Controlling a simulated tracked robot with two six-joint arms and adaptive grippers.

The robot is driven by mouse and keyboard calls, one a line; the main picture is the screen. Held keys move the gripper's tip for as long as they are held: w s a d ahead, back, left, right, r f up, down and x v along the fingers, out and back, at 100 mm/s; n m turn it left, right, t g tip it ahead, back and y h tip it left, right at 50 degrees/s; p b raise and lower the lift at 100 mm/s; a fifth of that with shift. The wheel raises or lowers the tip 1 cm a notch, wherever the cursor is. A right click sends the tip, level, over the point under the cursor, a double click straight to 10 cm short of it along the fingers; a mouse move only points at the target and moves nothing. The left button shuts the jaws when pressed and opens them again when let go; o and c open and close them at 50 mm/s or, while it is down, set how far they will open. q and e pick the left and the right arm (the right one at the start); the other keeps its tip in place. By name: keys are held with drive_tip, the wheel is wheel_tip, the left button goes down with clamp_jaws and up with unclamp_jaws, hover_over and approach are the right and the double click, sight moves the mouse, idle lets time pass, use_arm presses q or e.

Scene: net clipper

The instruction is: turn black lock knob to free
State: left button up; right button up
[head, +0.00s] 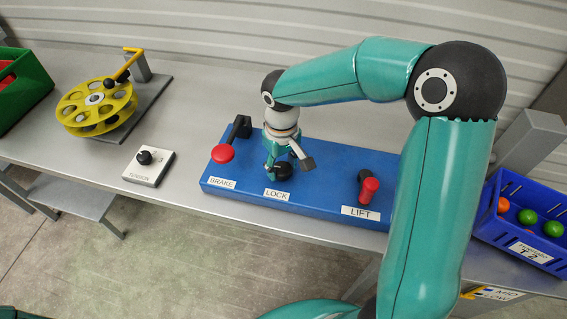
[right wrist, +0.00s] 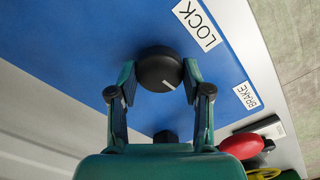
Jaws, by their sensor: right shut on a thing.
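The black lock knob (head: 284,171) sits on the blue panel (head: 325,188) behind the LOCK label (head: 276,195). My right gripper (head: 280,168) reaches down onto it from above. In the right wrist view the knob (right wrist: 159,70) is round and black with a white pointer line on top. The fingers of my right gripper (right wrist: 158,84) stand on either side of the knob, shut on it. Part of the knob is hidden by the gripper in the head view. My left gripper is not in view.
The red BRAKE lever (head: 222,153) stands left of the knob and the red LIFT lever (head: 369,187) right. A TENSION knob box (head: 148,166), a yellow reel (head: 97,106) and a green bin (head: 20,88) are further left. A blue crate (head: 520,232) holds balls at right.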

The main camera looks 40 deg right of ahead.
sight(281, 167)
drive_tip(key=n, duration=0.4)
drive_tip(key=shift+n, duration=0.4)
idle(0.4)
drive_tip(key=o, duration=1.2)
drive_tip(key=shift+c, duration=0.2)
wheel_tip(281, 167, up, 12)
drive_tip(key=shift+p, duration=0.3)
